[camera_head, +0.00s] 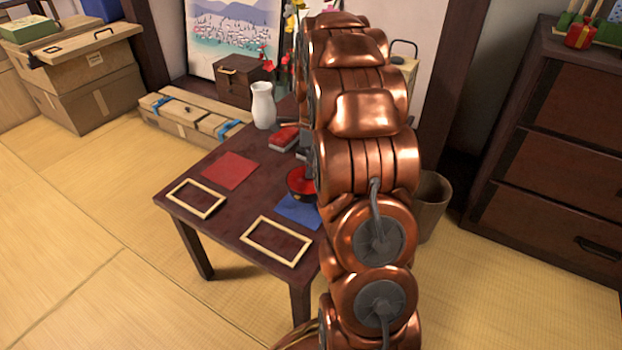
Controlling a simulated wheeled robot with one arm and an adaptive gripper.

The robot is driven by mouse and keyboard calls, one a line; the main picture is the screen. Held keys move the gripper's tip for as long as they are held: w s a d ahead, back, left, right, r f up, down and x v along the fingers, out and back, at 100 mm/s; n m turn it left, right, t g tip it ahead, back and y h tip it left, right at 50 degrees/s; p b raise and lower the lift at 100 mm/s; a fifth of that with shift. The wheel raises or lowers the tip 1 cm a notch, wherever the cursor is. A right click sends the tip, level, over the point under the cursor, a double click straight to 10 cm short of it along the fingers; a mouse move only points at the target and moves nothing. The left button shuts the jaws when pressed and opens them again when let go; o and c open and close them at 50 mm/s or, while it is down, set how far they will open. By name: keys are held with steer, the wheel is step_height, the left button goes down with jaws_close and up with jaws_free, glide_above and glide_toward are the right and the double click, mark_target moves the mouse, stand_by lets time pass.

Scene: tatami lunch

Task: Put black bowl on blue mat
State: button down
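A bowl (301,184), black outside with a red inside, shows on the dark low table (215,212), partly covered on its right by my copper arm. The blue mat (297,211) lies just nearer than the bowl, its right side also behind my arm. The bowl overlaps the mat's far edge in the picture; I cannot tell whether it rests on it or is held above it. My gripper is hidden behind my arm links, so its hold on anything cannot be seen.
On the table are a red mat (229,171), two pale empty frames (196,198) (275,240), a white vase (263,105) and a red box (284,138). A bin (432,205) and a dark drawer chest (555,145) stand right. The tatami at left is clear.

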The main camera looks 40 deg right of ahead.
step_height(320, 180, down, 3)
steer(key=shift+b, duration=0.6)
steer(key=shift+r, duration=0.1)
steer(key=c, duration=1.3)
jaws_free()
